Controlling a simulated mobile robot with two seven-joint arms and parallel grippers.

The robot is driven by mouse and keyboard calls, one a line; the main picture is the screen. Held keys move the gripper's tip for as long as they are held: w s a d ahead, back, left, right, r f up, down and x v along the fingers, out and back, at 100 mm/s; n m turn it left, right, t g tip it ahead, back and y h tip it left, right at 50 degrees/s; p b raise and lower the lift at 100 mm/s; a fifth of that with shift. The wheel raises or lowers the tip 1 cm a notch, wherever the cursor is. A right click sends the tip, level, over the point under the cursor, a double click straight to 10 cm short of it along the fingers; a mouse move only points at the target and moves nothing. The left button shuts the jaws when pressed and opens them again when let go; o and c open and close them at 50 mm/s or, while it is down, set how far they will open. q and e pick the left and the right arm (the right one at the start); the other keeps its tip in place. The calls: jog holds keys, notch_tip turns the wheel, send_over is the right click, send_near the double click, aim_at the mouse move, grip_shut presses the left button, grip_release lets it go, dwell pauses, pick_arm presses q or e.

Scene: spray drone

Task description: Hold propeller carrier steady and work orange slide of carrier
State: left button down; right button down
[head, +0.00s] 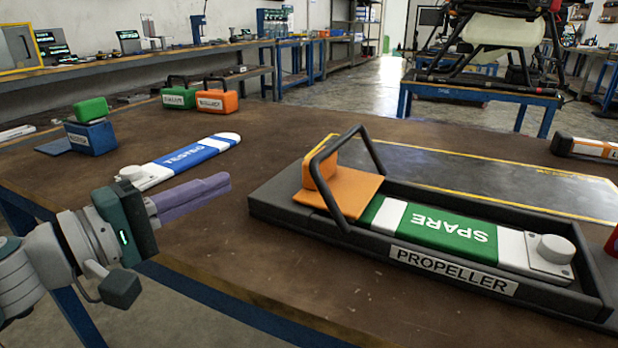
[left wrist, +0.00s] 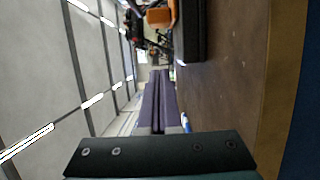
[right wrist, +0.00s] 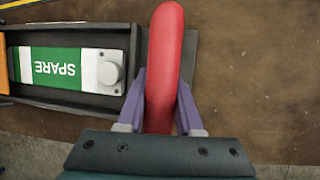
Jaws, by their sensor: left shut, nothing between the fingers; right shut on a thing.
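The propeller carrier (head: 455,271) is a long dark tray on the table, with a black handle frame at its left part. The orange slide (head: 345,189), a flat plate with an upright block, sits at the tray's left end, partly behind the handle. A green and white SPARE propeller (head: 440,232) lies in the tray, its left end reaching the slide. My left gripper (head: 228,181) is shut and empty, left of the carrier and apart from it. In the right wrist view my right gripper (right wrist: 162,80) is shut on a red bar (right wrist: 164,45) beside the carrier's end.
A blue and white TESTED propeller (head: 190,158) lies behind my left gripper. A blue box with a green top (head: 90,137), green and orange cases (head: 215,100) and an orange-ended item (head: 585,147) stand farther off. A yellow-lined dark mat (head: 450,172) lies behind the carrier.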

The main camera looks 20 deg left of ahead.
jog(key=c, duration=0.5)
grip_release()
